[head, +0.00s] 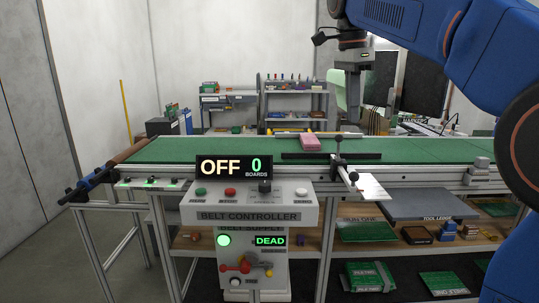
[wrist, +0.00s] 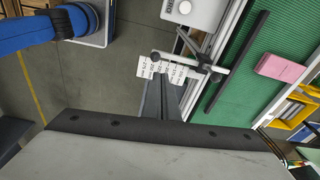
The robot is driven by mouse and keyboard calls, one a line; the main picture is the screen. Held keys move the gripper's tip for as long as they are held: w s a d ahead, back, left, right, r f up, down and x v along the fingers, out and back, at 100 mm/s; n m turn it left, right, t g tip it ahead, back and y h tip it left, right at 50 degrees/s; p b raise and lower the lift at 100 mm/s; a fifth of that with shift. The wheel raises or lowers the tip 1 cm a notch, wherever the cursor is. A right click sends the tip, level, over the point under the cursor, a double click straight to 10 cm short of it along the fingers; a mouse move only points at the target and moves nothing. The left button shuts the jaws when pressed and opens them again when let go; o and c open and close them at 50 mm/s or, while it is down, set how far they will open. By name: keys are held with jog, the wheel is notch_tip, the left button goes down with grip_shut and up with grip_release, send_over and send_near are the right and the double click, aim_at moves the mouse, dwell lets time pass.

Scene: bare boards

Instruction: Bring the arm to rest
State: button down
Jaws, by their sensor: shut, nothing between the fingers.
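My gripper (head: 352,95) hangs from my blue arm, above the back part of the green belt in the head view. In the wrist view its dark fingers (wrist: 160,90) are together with nothing between them. The belt controller (head: 248,215) stands at the front of the belt. Its display (head: 234,167) reads OFF and 0 boards, and a lower label reads DEAD. A pink block (head: 311,142) lies on the green belt (head: 200,149), apart from the gripper. The pink block also shows at the right of the wrist view (wrist: 279,67).
A black bar (head: 330,156) lies along the belt, beside a clamp post (head: 339,160) with a white card (head: 373,187). Shelving (head: 295,100) stands behind. Open floor shows at the left.

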jog(key=s+d+f+n+t, duration=0.2)
jog(key=s+d+f+n, duration=0.2)
jog(key=s+f+n, duration=0.4)
jog(key=s+d+f+n+t+y, duration=0.1)
jog(key=s+d+f+n, duration=0.3)
jog(key=s+f, duration=1.7)
notch_tip(320, 180, down, 6)
jog(key=n+t, duration=0.1)
jog(key=n, duration=0.4)
jog(key=shift+s+f, duration=0.15)
jog(key=shift+s, duration=0.05)
